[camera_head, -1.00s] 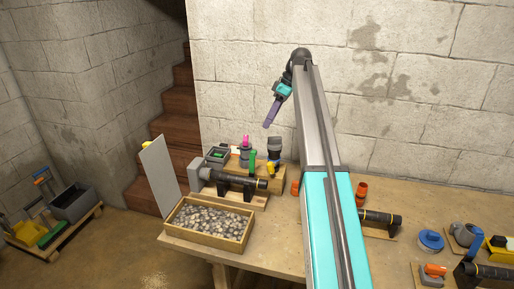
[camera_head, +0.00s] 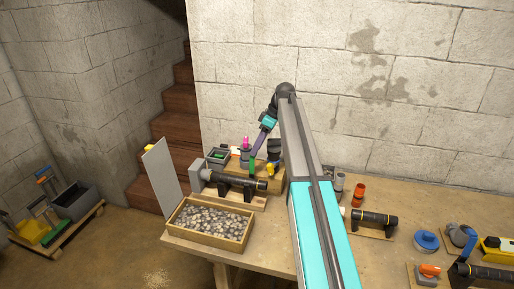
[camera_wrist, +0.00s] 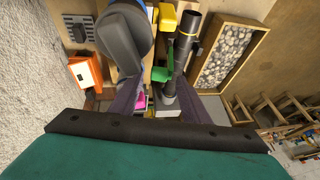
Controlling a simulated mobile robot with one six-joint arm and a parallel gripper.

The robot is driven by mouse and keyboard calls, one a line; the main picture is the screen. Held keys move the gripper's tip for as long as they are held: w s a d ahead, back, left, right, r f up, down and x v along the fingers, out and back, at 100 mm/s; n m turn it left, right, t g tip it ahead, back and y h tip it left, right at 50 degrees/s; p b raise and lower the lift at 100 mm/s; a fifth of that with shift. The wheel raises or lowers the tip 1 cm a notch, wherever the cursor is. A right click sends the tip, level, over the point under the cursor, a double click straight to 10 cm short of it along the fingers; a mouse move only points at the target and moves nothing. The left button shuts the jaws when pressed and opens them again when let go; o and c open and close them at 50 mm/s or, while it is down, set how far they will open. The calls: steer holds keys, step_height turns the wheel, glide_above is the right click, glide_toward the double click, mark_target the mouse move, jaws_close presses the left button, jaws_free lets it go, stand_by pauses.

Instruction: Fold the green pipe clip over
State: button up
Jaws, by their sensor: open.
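The green pipe clip (camera_head: 252,166) stands upright beside the black pipe (camera_head: 232,181), which lies on a wooden board on the workbench. The clip also shows in the wrist view (camera_wrist: 161,74), with its green part reaching over beside the black pipe (camera_wrist: 183,48). My gripper (camera_head: 255,150) is open, its purple fingers pointing down just above the clip in the head view. In the wrist view my gripper's fingers (camera_wrist: 157,90) spread on both sides of the clip area. I cannot tell whether a finger touches the clip.
A wooden tray of pebbles (camera_head: 247,222) stands in front of the pipe, with a grey panel (camera_head: 165,175) to its left. A black-and-yellow tool (camera_head: 274,156) and a pink-topped item (camera_head: 245,143) stand close to the clip. Another pipe (camera_head: 374,218) lies to the right.

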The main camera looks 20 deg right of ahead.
steer(key=shift+x, duration=0.9)
steer(key=shift+c, duration=0.4)
jaws_close()
steer(key=shift+d, duration=0.1)
